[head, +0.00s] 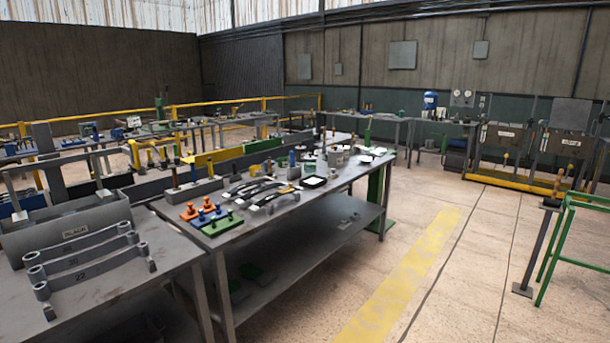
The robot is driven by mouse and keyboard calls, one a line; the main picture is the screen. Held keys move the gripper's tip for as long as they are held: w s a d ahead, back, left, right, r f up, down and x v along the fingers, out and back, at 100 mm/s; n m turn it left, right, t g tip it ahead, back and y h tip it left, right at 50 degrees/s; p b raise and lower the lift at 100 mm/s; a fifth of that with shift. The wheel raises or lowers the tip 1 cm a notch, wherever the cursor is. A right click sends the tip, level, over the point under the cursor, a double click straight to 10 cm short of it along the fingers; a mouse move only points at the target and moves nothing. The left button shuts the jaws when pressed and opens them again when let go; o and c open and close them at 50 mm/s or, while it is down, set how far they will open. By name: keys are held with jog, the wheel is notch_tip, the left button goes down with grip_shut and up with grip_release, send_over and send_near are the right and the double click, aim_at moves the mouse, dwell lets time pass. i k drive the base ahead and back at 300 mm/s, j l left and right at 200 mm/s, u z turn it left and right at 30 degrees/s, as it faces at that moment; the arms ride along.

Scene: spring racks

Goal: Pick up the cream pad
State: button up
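My gripper is not in view. No pad can be singled out for certain as the cream one. Several small flat pale pieces lie toward the far end of the long grey workbench (300,210). One is a white piece with a dark border (314,182) near the bench's right edge. Other whitish flat pieces (366,158) lie beyond it. They are too small here to tell their exact colour or shape.
Orange, blue and green peg blocks (208,214) and curved leaf springs (262,192) lie on the bench's near half. A nearer table (125,285) holds grey numbered springs. A green frame (570,235) stands at right. The floor with a yellow stripe (400,285) is clear.

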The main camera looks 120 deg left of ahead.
aim_at(333, 175)
jog(key=u, duration=3.5)
jog(key=z, duration=0.3)
jog(key=i+j+z, duration=0.2)
jog(key=i, duration=1.3)
jog(key=i+l, duration=0.1)
jog(key=i, duration=1.75)
jog(key=i+u, duration=0.45)
jog(key=i+l+u, duration=0.15)
jog(key=i+u, duration=0.3)
jog(key=i+l+u, duration=0.3)
jog(key=i+u, duration=0.15)
jog(key=i, duration=0.05)
